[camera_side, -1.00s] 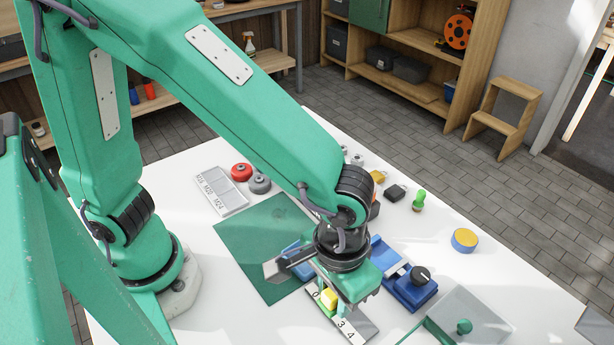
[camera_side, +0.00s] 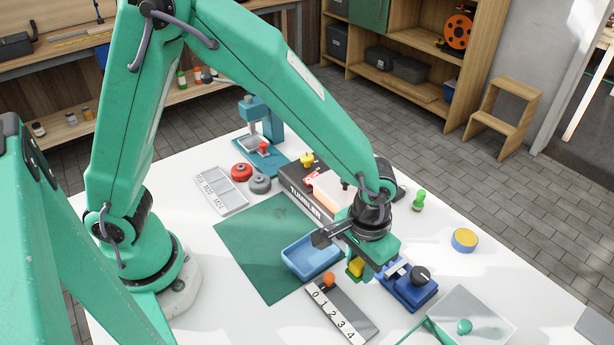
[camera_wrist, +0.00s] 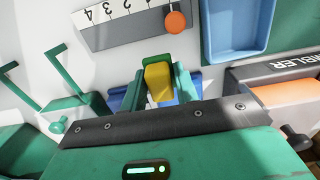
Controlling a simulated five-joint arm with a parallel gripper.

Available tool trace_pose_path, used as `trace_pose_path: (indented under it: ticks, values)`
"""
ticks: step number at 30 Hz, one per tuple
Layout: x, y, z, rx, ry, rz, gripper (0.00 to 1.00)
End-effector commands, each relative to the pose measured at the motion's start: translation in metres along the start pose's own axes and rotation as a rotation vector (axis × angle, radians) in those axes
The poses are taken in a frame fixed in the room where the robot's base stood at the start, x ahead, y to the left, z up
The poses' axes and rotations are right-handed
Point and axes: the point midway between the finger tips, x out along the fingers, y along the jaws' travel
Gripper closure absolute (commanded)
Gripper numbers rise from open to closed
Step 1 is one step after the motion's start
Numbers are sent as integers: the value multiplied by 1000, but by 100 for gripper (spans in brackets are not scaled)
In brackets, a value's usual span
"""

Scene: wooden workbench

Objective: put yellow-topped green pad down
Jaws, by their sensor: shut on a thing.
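The yellow-topped green pad (camera_side: 356,266) is between the fingers of my gripper (camera_side: 358,272), which is shut on it. In the wrist view, its yellow top (camera_wrist: 158,82) shows between the two green fingers (camera_wrist: 159,88). In the side view, the pad hangs between the blue tray and the blue vise. Its green lower part is mostly hidden by the fingers. I cannot tell how high it is above the white table (camera_side: 250,325).
A blue tray (camera_side: 296,262) lies left of my gripper, with a numbered rail (camera_side: 350,325) with an orange knob (camera_side: 329,280) in front. A blue vise (camera_side: 408,292) stands close on the right. A tumbler box (camera_side: 296,190) is behind. Bare table lies around the yellow-and-blue disc (camera_side: 464,240).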

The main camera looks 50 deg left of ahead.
Motion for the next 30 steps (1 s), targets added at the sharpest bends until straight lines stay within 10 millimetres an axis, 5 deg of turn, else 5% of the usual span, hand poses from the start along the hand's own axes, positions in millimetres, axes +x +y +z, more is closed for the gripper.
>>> trace_pose_path:
  ticks: [10, 21, 30]
  values:
    - [6, -2, -4, 0, -1, -1, 95]
    - [40, -2, -3, 0, -2, -1, 95]
    - [43, -2, -4, -1, 0, 0, 95]
